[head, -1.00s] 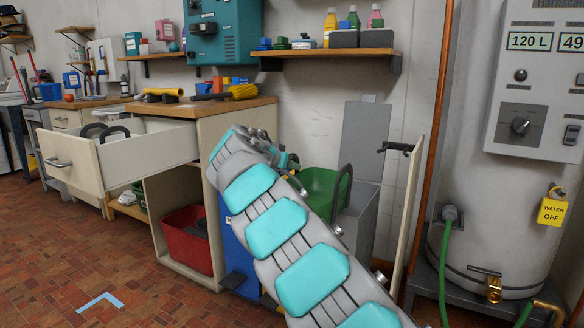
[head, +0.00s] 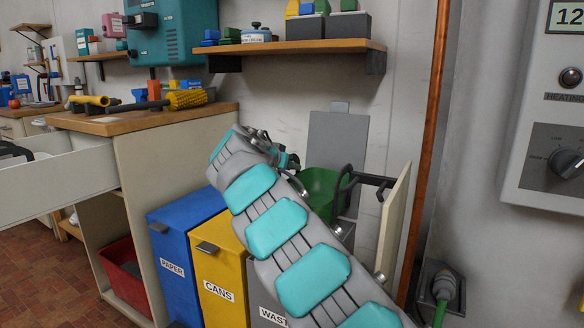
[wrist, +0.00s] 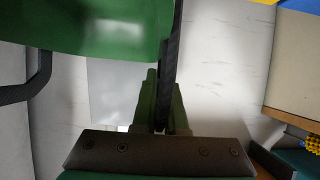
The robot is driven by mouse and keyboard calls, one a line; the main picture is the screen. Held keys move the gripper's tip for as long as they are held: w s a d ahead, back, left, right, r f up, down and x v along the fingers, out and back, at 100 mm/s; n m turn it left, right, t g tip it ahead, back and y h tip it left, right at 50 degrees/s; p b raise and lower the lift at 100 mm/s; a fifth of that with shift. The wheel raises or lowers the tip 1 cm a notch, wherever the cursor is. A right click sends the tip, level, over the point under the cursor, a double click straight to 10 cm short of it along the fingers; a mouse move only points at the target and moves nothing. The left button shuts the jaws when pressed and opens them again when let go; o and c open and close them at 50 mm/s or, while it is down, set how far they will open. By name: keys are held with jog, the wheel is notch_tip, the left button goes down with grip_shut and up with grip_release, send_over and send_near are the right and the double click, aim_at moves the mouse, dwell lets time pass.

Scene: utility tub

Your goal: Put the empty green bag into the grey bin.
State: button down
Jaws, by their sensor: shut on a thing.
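The green bag (head: 322,186) has black handles and hangs beyond my arm, in front of the raised grey lid (head: 338,140). In the wrist view the bag (wrist: 90,25) fills the upper left. My gripper (wrist: 162,90) is shut on one black handle, which runs up between its fingers; another black loop shows at the left. In the head view my arm hides the gripper's fingertips and part of the bag. The grey bin (head: 268,312), with a partly hidden label beginning "WAST", stands below my arm. Its opening is hidden, and the bag appears above or behind it.
A blue PAPER bin (head: 172,250) and a yellow CANS bin (head: 218,270) stand left of the grey bin. A shelf (head: 300,48) is above.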

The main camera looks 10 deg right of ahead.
jog(key=shift+w+d+f+b, duration=0.1)
jog(key=shift+f+b, duration=0.55)
jog(key=shift+f, duration=0.85)
jog(key=shift+w+d+f+b, duration=0.1)
jog(key=shift+f+b, duration=0.5)
jog(key=shift+f, duration=0.85)
jog(key=c, duration=0.9)
grip_release()
jog(key=shift+a, duration=0.1)
jog(key=shift+s, duration=0.15)
send_near(293, 185)
jog(key=x, duration=0.3)
jog(key=shift+w+a+f, duration=0.15)
jog(key=shift+w+a, duration=0.05)
jog(key=shift+w, duration=0.25)
